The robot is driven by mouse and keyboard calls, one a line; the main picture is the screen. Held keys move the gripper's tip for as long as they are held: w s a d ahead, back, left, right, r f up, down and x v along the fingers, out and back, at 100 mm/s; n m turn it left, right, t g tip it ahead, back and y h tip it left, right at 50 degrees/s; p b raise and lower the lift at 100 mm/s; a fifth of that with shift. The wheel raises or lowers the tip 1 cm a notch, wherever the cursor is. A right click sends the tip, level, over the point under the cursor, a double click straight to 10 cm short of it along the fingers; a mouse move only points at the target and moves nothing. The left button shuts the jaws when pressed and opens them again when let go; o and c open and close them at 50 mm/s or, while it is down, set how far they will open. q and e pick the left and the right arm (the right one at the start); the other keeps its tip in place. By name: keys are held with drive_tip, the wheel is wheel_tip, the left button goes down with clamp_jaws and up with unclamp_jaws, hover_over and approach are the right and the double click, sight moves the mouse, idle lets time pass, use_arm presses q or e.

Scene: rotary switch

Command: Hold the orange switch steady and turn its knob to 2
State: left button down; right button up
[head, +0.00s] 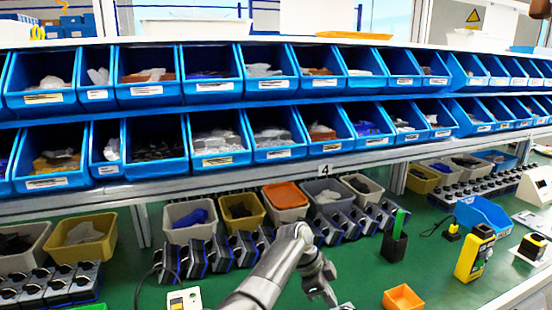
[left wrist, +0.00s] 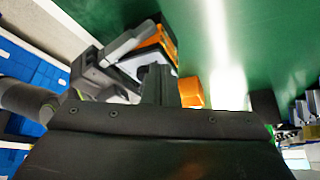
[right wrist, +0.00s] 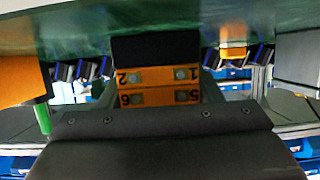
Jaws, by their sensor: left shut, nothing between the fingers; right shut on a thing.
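The orange switch (right wrist: 157,76) is between the fingers of my right gripper (right wrist: 160,92). Its face shows upside-down digits 1, 2, 5 and 6 in the right wrist view. A dark block covers the far end there; I cannot tell whether it is the knob. In the left wrist view the switch (left wrist: 158,42) sits in my right gripper (left wrist: 118,62) at upper left. My left gripper (left wrist: 157,80) is shut and empty, close to the switch; contact is unclear. In the head view my left gripper (head: 322,290) points down at bottom centre, and I cannot make out the switch.
A small orange bin (head: 402,298) stands on the green table at the lower right. A yellow device (head: 475,252) and a black holder with a green item (head: 395,240) stand beyond. Rows of blue bins (head: 215,88) fill the shelf behind. Green surface is clear around the orange bin.

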use_arm(q)
wheel_tip(320, 180, up, 6)
drive_tip(key=shift+f, duration=0.1)
idle(0.4)
drive_tip(key=s+f, duration=0.3)
drive_tip(key=f, duration=0.3)
drive_tip(key=shift+a, duration=0.4)
idle(0.5)
drive_tip(key=shift+w+d, duration=0.15)
drive_tip(key=shift+d, duration=0.45)
idle(0.9)
drive_tip(key=shift+w+a, duration=0.1)
drive_tip(key=shift+w, duration=0.4)
